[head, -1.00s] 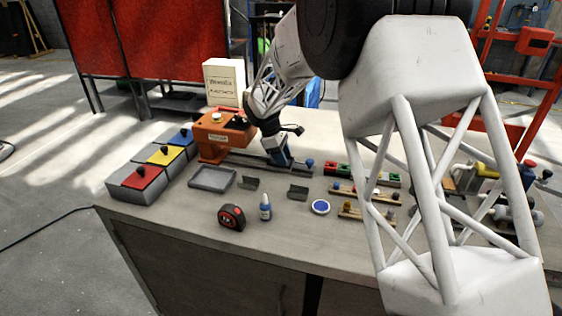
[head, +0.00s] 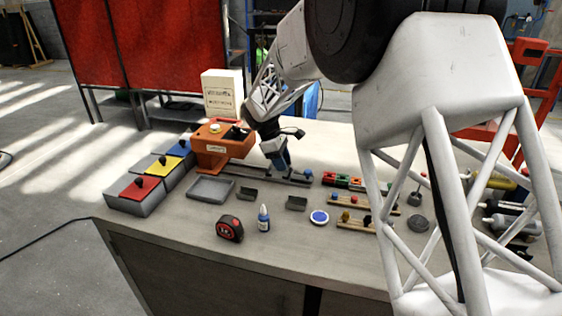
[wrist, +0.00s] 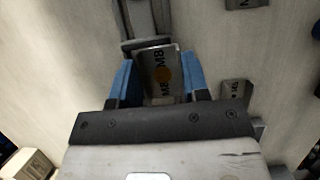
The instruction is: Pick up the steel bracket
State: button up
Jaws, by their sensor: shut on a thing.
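My gripper (head: 283,169) is low over the bench, at the long dark rail (head: 297,182). In the wrist view its two blue fingers (wrist: 161,85) are on both sides of a grey metal plate, which I take for the steel bracket (wrist: 149,61). The plate has dark M8 marks and a round brown spot. The fingers are shut on it. Its lower end is hidden by the gripper body, and the head view does not show it clearly. I cannot tell whether it is clear of the rail.
Two small dark grey pieces (head: 247,194) (head: 296,203) lie nearby. An orange machine (head: 211,160) stands left of the gripper, with a grey tray (head: 196,196) in front. The front bench strip is clear.

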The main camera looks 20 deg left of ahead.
jog(key=s+d, duration=0.2)
jog(key=s, duration=0.2)
jog(key=s+d+r, duration=0.1)
jog(key=s+d, duration=0.1)
jog(key=s, duration=0.2)
jog(key=s+d, duration=0.2)
jog(key=s, duration=0.2)
jog(key=shift+s+d+r, duration=0.1)
jog(key=shift+d+r, duration=0.05)
jog(key=shift+d, duration=0.15)
dwell(0.5)
jog(key=a+r, duration=0.2)
jog(key=a, duration=1.1)
jog(key=a+r, duration=0.1)
jog(key=a, duration=1.3)
jog(key=shift+w+a+r, duration=0.2)
jog(key=shift+w+r, duration=0.1)
jog(key=shift+r, duration=0.05)
jog(key=shift+f, duration=0.15)
send_over(216, 191)
jog(key=a, duration=0.1)
jog(key=shift+s+a+f, duration=0.1)
jog(key=shift+f, duration=1.1)
jog(key=shift+a+f, duration=0.1)
jog(key=shift+f, duration=1.05)
jog(key=shift+f, duration=2.5)
